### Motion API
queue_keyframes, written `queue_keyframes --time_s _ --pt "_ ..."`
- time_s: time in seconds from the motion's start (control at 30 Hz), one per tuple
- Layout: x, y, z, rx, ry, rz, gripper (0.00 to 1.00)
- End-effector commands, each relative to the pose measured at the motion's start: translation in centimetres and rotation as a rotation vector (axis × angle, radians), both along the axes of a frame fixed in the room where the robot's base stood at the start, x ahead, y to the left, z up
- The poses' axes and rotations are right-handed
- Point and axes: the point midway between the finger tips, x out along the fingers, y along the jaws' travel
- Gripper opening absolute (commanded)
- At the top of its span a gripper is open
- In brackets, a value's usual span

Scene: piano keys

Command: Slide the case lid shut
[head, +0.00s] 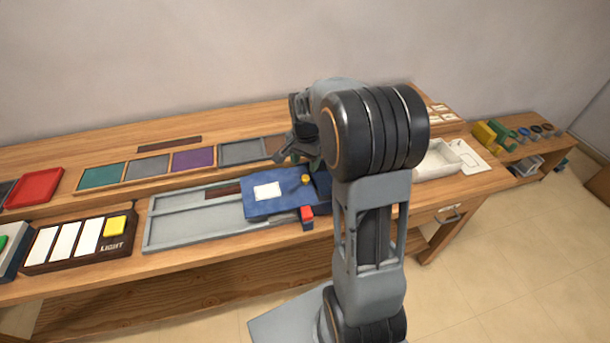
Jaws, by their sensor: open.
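The case (152,234) is a long, shallow grey tray lying on the workbench, left of my arm. A blue lid (257,208) lies over its right part and leaves the left part uncovered. The lid has a white label and a yellow knob (306,179). A red block (307,214) shows at the lid's front edge. A dark strip (222,191) lies at the back of the tray beside the lid. My gripper (284,152) is open, above and behind the lid, apart from the knob as far as I can see. My arm hides the lid's right end.
A piano-key box (70,250) with white keys and a yellow key stands left of the case. Coloured panels (148,167) and a red tray (35,187) lie behind. A white bin (434,163) stands right of my arm.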

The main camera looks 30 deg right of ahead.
Motion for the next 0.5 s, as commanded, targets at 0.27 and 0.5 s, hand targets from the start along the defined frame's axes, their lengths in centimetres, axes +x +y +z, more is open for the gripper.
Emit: queue_keyframes --time_s 0.27,0.5 --pt "-0.1 0.1 -4.3 0.0 0.001 0.002 0.53" --pt "0.0 0.0 -5.9 0.0 0.0 0.002 0.53"
